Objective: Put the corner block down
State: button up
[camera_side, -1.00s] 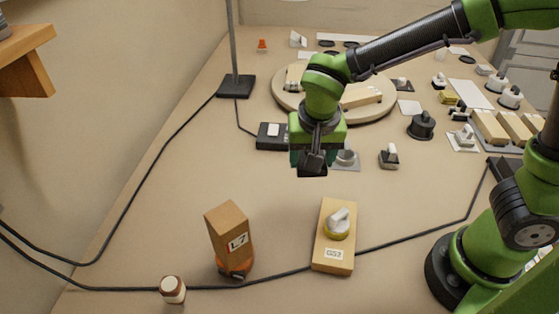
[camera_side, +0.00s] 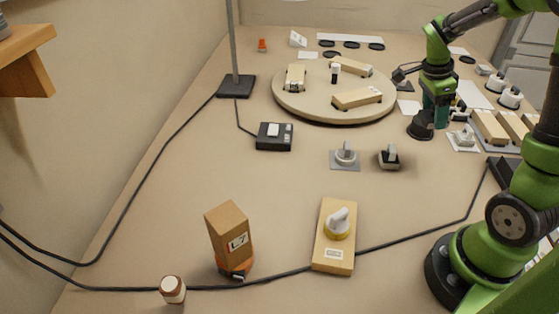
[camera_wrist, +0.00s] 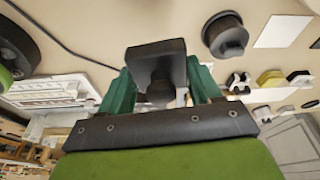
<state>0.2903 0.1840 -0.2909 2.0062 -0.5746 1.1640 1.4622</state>
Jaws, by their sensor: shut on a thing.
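My gripper (camera_wrist: 160,84) is shut on a dark grey block, the corner block (camera_wrist: 156,58), which sits between its two green fingers in the wrist view. The block has a flat, wide upper end and a rounded dark part below. In the side view my gripper (camera_side: 441,122) hangs at the right of the bench, just right of a dark round knob (camera_side: 421,127). The block is hidden there by the fingers. I cannot tell whether the block touches the bench.
The dark knob also shows in the wrist view (camera_wrist: 225,36), close by. White cards (camera_wrist: 283,31) and small parts lie around. A round turntable (camera_side: 300,108) with wooden blocks stands left. White switches (camera_side: 464,138) and a tray of wooden blocks (camera_side: 490,128) crowd the right.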

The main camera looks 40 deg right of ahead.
jog(key=shift+s+d+m, duration=0.8)
jog(key=shift+s+d, duration=0.4)
send_over(430, 162)
jog(key=shift+g, duration=0.3)
jog(key=f, duration=0.8)
jog(key=shift+w+a+f, duration=0.15)
jog(key=shift+w+a, duration=0.15)
jog(key=shift+a, duration=0.05)
jog(key=shift+f, duration=2.35)
jog(key=shift+f, duration=0.1)
jog(key=o, duration=1.1)
